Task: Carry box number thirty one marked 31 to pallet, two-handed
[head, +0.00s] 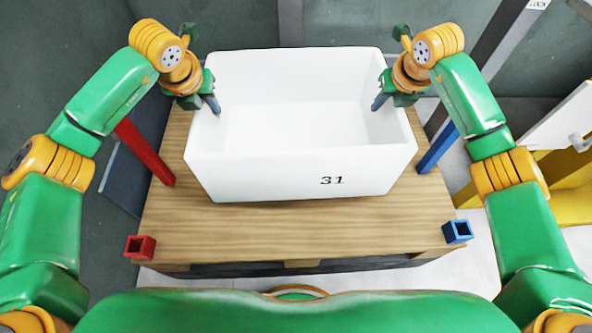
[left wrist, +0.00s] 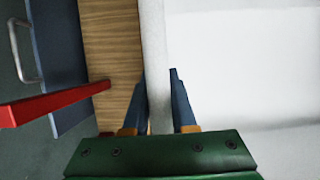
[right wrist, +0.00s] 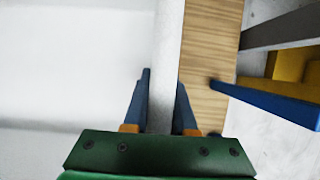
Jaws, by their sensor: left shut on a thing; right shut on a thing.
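The white open box (head: 300,172), marked 31 on its near side, is over the wooden pallet (head: 290,232) in the head view. It looks empty. I cannot tell whether its bottom rests on the wood. My left gripper (head: 211,104) is shut on the box's left wall; in the left wrist view its blue fingers (left wrist: 160,100) stand on either side of the white wall (left wrist: 155,45). My right gripper (head: 381,101) is shut on the right wall; the right wrist view shows its fingers (right wrist: 162,105) astride that wall (right wrist: 168,45).
A small red socket (head: 140,247) and a blue one (head: 457,231) mark the near corners. A yellow structure (head: 570,190) and a white panel (head: 555,122) are at the right.

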